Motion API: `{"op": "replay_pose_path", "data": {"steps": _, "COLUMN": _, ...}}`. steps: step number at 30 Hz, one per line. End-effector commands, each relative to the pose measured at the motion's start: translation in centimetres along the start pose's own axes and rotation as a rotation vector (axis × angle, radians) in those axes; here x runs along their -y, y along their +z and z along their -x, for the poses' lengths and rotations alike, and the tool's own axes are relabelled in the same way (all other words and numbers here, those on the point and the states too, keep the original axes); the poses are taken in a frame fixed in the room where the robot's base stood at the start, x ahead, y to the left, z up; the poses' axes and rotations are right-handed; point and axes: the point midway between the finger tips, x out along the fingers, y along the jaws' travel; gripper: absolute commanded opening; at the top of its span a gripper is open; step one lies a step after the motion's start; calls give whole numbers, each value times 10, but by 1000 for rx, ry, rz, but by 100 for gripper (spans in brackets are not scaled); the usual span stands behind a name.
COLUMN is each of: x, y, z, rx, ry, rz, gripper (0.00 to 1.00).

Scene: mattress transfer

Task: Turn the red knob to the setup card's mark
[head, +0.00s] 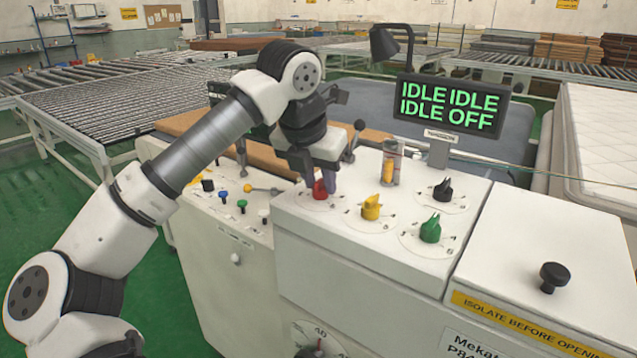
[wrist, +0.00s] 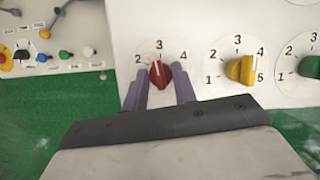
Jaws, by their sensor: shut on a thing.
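The red knob (head: 320,189) sits on a white numbered dial on the raised white console. In the wrist view the red knob (wrist: 160,75) stands between my two purple fingers, and its white pointer line points up, close to the 3. The 2 and 4 show to either side; the lower dial is hidden. My gripper (head: 328,178) reaches down over the knob from behind; in the wrist view my gripper (wrist: 161,84) is shut on it, though finger contact is hard to see. I cannot make out a setup card in either view.
A yellow knob (head: 370,207), a green knob (head: 430,229) and a black knob (head: 442,190) stand close by on the console. A display (head: 450,105) reads IDLE, IDLE, IDLE, OFF. A lever with a dark ball (head: 359,125) rises behind my gripper.

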Motion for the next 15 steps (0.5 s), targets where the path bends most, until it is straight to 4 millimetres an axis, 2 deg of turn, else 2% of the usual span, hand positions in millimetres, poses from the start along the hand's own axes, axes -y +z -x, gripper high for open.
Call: {"op": "replay_pose_path", "data": {"steps": 15, "x": 3, "y": 0, "z": -3, "rx": 2, "ry": 184, "rz": 430, "gripper": 4}}
